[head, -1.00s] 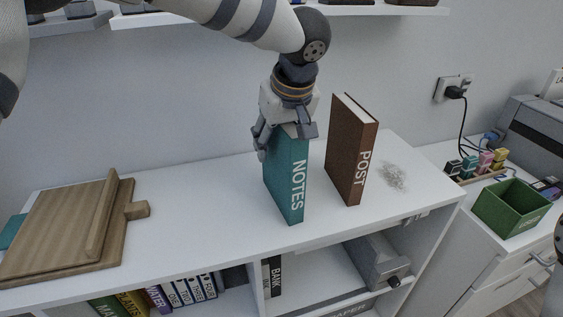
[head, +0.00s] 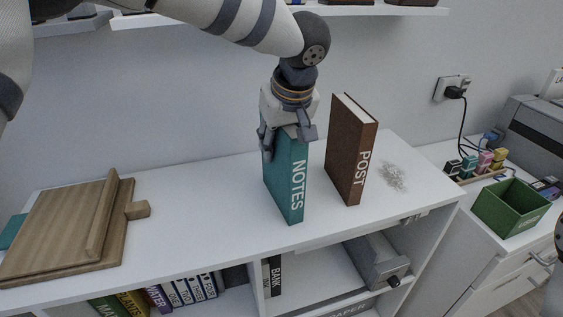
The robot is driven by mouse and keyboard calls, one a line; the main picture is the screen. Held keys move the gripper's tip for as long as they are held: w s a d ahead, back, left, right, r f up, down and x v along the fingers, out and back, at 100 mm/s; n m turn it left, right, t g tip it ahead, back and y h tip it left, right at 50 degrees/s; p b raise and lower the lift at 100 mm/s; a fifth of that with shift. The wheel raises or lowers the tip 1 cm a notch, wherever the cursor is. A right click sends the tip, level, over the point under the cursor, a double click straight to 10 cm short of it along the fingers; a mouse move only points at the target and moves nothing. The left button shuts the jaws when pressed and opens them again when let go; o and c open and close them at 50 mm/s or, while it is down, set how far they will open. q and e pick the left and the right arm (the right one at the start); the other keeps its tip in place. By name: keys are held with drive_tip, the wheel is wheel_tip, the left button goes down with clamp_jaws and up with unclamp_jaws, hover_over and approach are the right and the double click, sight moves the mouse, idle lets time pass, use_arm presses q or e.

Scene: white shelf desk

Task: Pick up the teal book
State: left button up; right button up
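The teal book (head: 287,182), marked NOTES on its spine, stands upright on the white desk top (head: 210,205). My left gripper (head: 287,140) reaches down over the top of the book from above. One finger is at the book's left side and the other at its upper right, both close against it. The gripper looks shut on the book, though the far contact is partly hidden. The book still appears to rest on the desk. My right gripper is not in view.
A brown book (head: 346,155) marked POST stands just right of the teal book. Wooden boards (head: 70,235) lie at the left. A small pale pile (head: 393,177) lies right of the brown book. A green box (head: 510,208) stands on the lower cabinet at the right.

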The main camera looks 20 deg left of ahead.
use_arm(q)
clamp_jaws()
drive_tip(key=shift+r, duration=0.1)
drive_tip(key=shift+w+r, duration=0.1)
